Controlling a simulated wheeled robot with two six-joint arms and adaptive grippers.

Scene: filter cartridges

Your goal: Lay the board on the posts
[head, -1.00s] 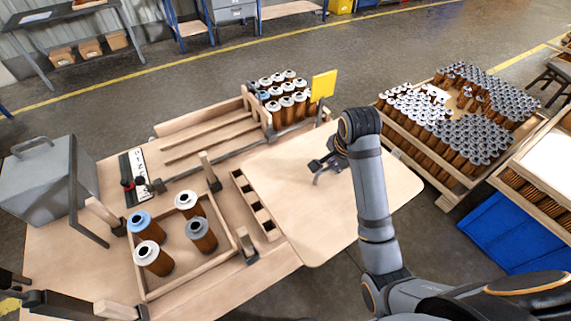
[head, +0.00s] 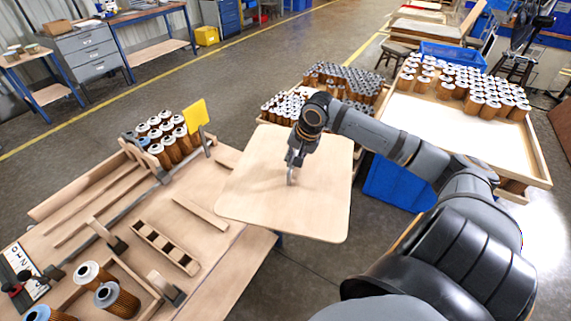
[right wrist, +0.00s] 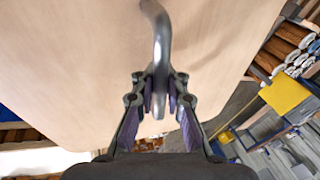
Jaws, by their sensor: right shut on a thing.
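The board (head: 250,195) is a flat pale wooden sheet with rounded corners. It is in the air at the table's right side, partly past the edge. My right gripper (head: 291,165) is above it, shut on its curved metal handle (head: 291,177). In the right wrist view the fingers (right wrist: 160,88) close around the handle (right wrist: 161,30), with the board (right wrist: 70,70) behind. Two short wooden posts in dark brackets, one farther (head: 103,231) and one nearer (head: 163,283), stand beside the tray at lower left. Other posts are not clearly seen. My left gripper is out of view.
Cartridges (head: 117,298) stand in the tray at lower left. A slotted wooden block (head: 166,247) and a loose strip (head: 200,212) lie on the table (head: 225,265). A cartridge rack with a yellow sign (head: 195,115) is behind. Full crates and a blue bin (head: 392,185) stand right.

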